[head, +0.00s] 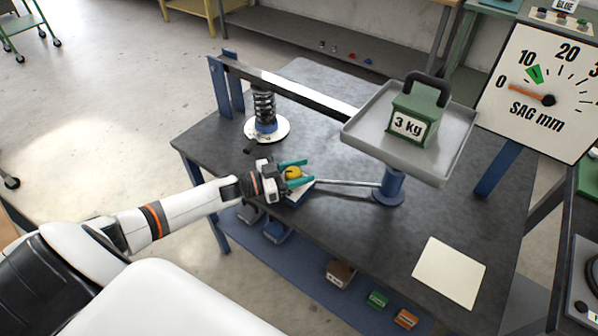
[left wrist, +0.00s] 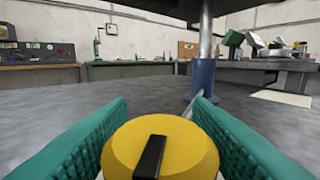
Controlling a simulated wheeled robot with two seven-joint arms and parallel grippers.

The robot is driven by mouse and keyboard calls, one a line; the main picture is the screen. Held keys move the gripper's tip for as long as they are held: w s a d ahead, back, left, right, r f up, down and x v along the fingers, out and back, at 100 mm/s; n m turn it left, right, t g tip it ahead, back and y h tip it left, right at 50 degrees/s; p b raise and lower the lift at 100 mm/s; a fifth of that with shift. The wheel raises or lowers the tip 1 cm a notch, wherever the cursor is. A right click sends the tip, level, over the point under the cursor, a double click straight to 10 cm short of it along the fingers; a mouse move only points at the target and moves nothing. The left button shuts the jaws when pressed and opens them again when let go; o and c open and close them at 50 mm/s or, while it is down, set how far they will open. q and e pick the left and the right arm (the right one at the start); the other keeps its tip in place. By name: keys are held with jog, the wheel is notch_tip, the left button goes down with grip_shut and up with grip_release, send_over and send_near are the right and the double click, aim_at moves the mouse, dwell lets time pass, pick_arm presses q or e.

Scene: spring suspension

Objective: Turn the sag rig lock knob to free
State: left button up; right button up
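The lock knob (head: 293,172) is yellow and sits on a small blue-and-white block at the table's near edge. In the left wrist view the knob (left wrist: 160,148) shows a black pointer bar, which runs nearly straight away from me with a slight tilt to the right. My left gripper (head: 297,172) has its green fingers around the knob, one on each side. The fingers (left wrist: 160,110) look very close to the knob's sides; I cannot tell whether they press on it. Any lock markings are hidden or too small to read. My right gripper is not in view.
A thin rod (head: 345,183) runs from the knob block to a blue post (head: 390,188). Above are a tray (head: 455,150) with a 3 kg weight (head: 418,110) and a beam. A spring (head: 264,108) stands left. The sag dial (head: 540,90) is right; a blank card (head: 449,272) lies in front.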

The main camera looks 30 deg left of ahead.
pick_arm(q)
jog(key=shift+o, duration=1)
jog(key=v, duration=1.2)
jog(key=shift+b, duration=0.4)
jog(key=shift+w, duration=0.1)
